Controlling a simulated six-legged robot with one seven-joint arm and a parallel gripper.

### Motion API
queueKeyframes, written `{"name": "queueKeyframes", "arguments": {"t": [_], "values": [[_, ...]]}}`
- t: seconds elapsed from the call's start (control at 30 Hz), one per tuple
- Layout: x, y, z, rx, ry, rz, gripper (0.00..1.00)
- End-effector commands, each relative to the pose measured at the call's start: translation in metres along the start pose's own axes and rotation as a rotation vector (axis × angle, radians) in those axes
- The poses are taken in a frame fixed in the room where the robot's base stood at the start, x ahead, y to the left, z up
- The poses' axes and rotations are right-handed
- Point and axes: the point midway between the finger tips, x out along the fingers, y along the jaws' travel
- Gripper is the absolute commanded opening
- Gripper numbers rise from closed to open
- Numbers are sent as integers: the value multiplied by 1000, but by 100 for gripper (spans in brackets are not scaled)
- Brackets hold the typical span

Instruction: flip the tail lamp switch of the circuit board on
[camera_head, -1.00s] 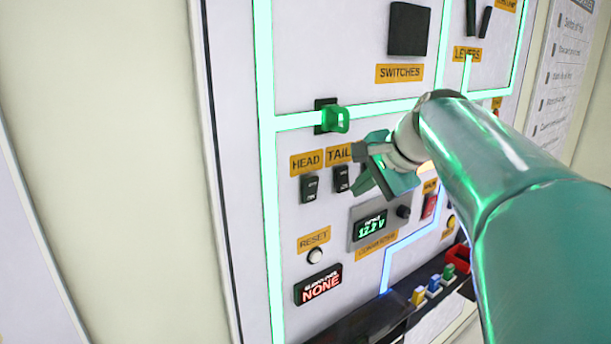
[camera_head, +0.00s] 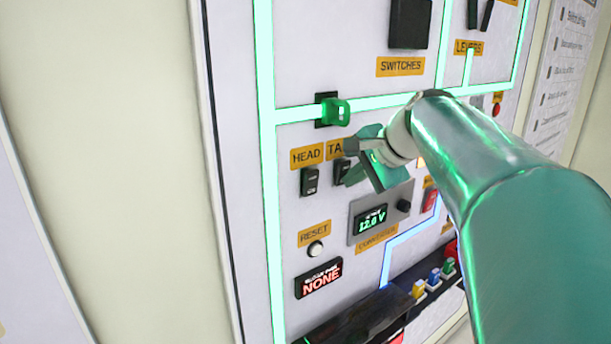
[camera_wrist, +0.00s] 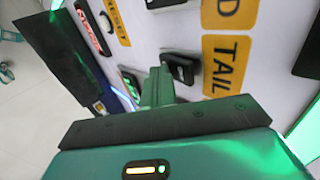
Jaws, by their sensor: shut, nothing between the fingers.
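The tail lamp switch (camera_head: 341,169) is a small black rocker below the orange TAIL label (camera_head: 335,149), partly covered by my gripper in the head view. My gripper (camera_head: 352,174) is shut and empty, right beside the switch's right side. In the wrist view, the closed fingertips (camera_wrist: 160,82) are beside the black tail switch (camera_wrist: 180,68), very near it; whether they touch I cannot tell. The TAIL label (camera_wrist: 228,66) lies just past the switch there. Which way the rocker is tipped is unclear.
The head lamp switch (camera_head: 310,180) is close at the left. A green plug (camera_head: 335,112) sticks out above. The converter display (camera_head: 370,219) and its knob (camera_head: 404,206) sit below my gripper. A dark tray (camera_head: 360,316) juts out at the bottom.

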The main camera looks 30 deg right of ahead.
Motion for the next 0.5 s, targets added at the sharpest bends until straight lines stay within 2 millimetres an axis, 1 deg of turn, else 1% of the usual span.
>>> {"name": "queueKeyframes", "arguments": {"t": [0.3,0.5], "values": [[-10,-10,0,-1,1,-3,0],[-11,-12,0,-1,0,-3,0]]}}
